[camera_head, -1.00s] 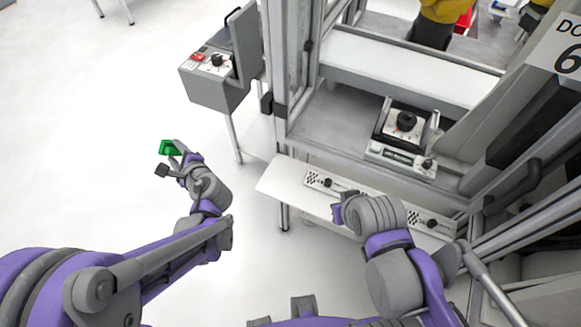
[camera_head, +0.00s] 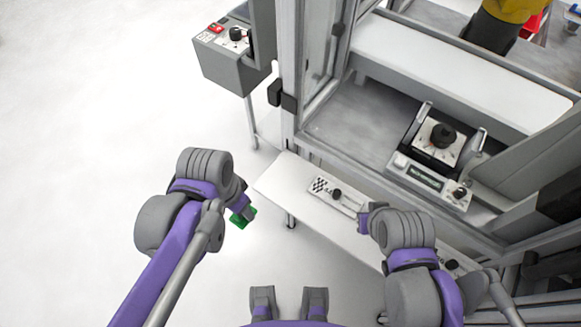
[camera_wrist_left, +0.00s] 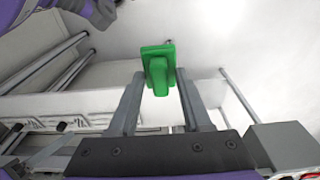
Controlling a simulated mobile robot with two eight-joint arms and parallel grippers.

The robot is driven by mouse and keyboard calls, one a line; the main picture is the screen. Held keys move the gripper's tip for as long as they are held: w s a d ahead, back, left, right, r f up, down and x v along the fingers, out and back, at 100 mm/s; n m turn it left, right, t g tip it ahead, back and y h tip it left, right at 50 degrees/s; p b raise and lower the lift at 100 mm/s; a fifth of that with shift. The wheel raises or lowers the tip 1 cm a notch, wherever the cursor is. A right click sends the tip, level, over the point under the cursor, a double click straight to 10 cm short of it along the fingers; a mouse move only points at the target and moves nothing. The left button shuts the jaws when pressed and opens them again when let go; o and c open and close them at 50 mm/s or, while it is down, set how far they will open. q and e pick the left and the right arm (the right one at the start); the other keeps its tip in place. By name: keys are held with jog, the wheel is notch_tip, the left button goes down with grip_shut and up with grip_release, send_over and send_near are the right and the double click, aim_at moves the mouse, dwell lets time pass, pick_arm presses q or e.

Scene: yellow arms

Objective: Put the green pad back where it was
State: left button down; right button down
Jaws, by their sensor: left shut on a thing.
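The green pad (camera_head: 243,217) is a small bright green block. In the left wrist view it is a square plate with a narrower stem (camera_wrist_left: 158,62) between my finger tips. My left gripper (camera_wrist_left: 158,82) is shut on the stem and holds the pad in the air. In the head view the left gripper is mostly hidden behind its own wrist, and the pad is left of the white shelf. My right gripper (camera_head: 364,221) hangs over the shelf's front part, beside a knob panel; its fingers are too hidden to tell their state.
The white shelf (camera_head: 285,188) carries a panel with a checkered patch and black knob (camera_head: 337,194). A grey control box (camera_head: 230,62) stands at the upper left. A framed machine holds a black-knobbed device (camera_head: 440,140). A frame post (camera_head: 292,70) rises behind the shelf. The left floor is clear.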

pick_arm(q)
jog(key=w+d+f, duration=0.1)
jog(key=w+d, duration=0.2)
jog(key=w, duration=0.2)
jog(key=w+d, duration=0.4)
jog(key=w, duration=0.1)
jog(key=w+d+f, duration=0.1)
jog(key=w+d, duration=0.2)
jog(key=w, duration=0.2)
jog(key=shift+d+f, duration=0.3)
jog(key=shift+d, duration=0.05)
pick_arm(e)
jog(key=shift+w+r, duration=0.1)
jog(key=shift+r, duration=0.05)
pick_arm(q)
jog(key=shift+s+f, duration=0.15)
jog(key=shift+f, duration=0.5)
notch_tip(320, 180, down, 2)
jog(key=shift+f, duration=0.25)
jog(key=shift+w+d+f, duration=0.1)
jog(key=shift+w+f, duration=0.1)
jog(key=shift+f, duration=0.15)
jog(key=shift+c, duration=1.7)
grip_release()
